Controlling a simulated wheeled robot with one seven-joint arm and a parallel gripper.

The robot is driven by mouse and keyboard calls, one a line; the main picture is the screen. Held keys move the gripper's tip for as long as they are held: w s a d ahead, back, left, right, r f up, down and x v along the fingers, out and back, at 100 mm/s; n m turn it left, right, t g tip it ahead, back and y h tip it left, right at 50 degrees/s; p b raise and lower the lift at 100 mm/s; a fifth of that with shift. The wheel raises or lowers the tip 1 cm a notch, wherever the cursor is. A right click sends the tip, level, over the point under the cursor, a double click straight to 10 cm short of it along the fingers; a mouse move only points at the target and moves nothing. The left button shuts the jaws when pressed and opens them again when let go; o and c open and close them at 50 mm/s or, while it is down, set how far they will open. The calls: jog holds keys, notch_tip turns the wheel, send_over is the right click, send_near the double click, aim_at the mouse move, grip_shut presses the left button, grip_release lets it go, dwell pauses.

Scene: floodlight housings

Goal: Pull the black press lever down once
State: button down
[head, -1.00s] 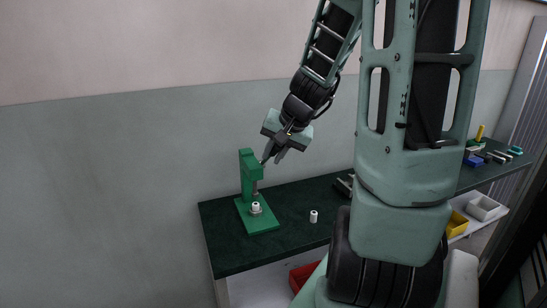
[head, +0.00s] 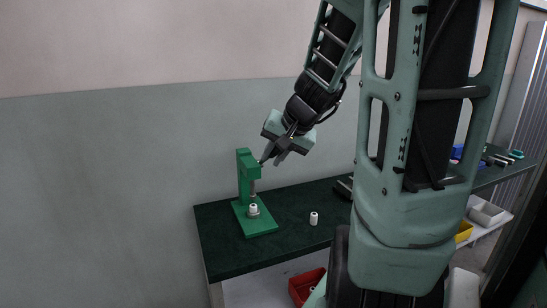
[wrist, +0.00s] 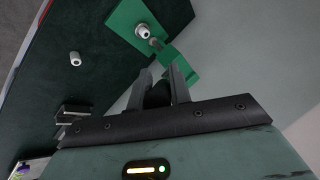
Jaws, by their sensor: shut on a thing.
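The green press (head: 244,176) stands upright at the left end of the dark bench; its frame and base also show in the wrist view (wrist: 181,64). A white cylindrical part (head: 253,209) sits on its base under the ram, also visible in the wrist view (wrist: 142,31). My gripper (head: 267,157) is at the upper right side of the press head. In the wrist view its two fingers (wrist: 162,88) are shut around the black press lever (wrist: 161,95), which is mostly hidden between them.
A second white part (head: 314,218) stands loose on the dark bench (head: 225,250), right of the press. A red bin (head: 305,287) is below the bench. Yellow (head: 464,231) and grey (head: 486,213) bins sit lower right. The wall is close behind.

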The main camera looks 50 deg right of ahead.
jog(key=shift+s+f+b, duration=0.1)
jog(key=shift+f+b, duration=0.2)
jog(key=shift+b, duration=0.45)
jog(key=shift+s+a+f+b, duration=0.1)
jog(key=shift+f+b, duration=0.1)
jog(key=shift+b, duration=0.45)
jog(key=shift+f+t+b, duration=0.15)
jog(key=shift+t+b, duration=0.15)
jog(key=shift+b, duration=0.35)
jog(key=shift+s+a+f+t+h+b, duration=0.2)
jog(key=shift+s+f+t+h+b, duration=0.15)
jog(key=shift+b, duration=0.9)
